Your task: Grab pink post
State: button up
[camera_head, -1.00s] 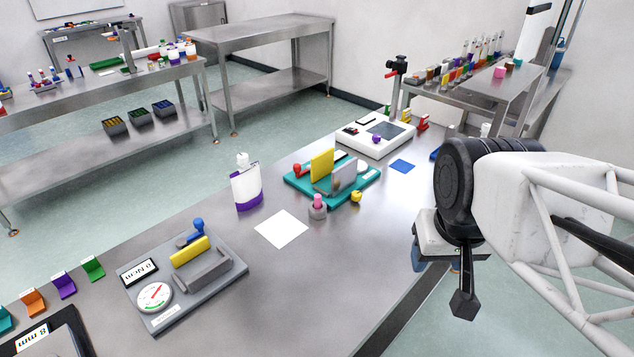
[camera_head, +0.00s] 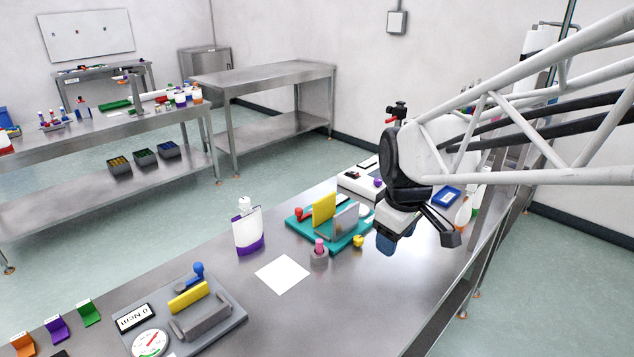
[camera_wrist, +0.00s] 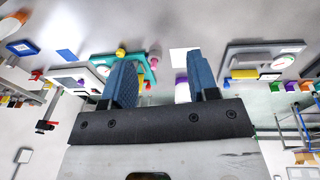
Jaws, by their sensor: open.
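The pink post (camera_head: 319,244) stands upright in a small round grey base (camera_head: 319,259) on the steel table. It is in front of the teal fixture (camera_head: 345,243), beside a small yellow knob (camera_head: 358,241). My gripper (camera_head: 386,243) is to the right of the post, above the table and apart from it. In the wrist view my gripper (camera_wrist: 160,57) shows two blue fingers spread wide with nothing held. The grey base (camera_wrist: 155,50) shows there between the fingers, beyond them, with the small pink post hard to make out.
A white bottle with a purple band (camera_head: 248,232) stands left of the post. A white square (camera_head: 282,274) lies on the table in front. A grey gauge fixture (camera_head: 232,316) is at the near left. The table right of the white square is clear.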

jog(key=w+a+f+n+g, duration=0.1)
jog(key=w+a+f+n, duration=0.25)
jog(key=w, duration=0.45)
jog(key=w+a+f+n, duration=0.25)
jog(key=w+n, duration=0.25)
jog(key=w, duration=0.3)
jog(key=n, duration=0.9)
send_over(319, 240)
jog(key=shift+g, duration=0.4)
jog(key=f, duration=1.3)
jog(key=shift+s+d+f, duration=0.15)
jog(key=shift+s+f, duration=0.05)
jog(key=shift+f, duration=0.15)
jog(key=shift+w+f+n, duration=0.15)
jog(key=shift+n, duration=0.1)
jog(key=shift+f, duration=0.1)
jog(key=shift+f, duration=1.2)
jog(key=shift+f, duration=0.15)
jog(key=shift+f, duration=2.45)
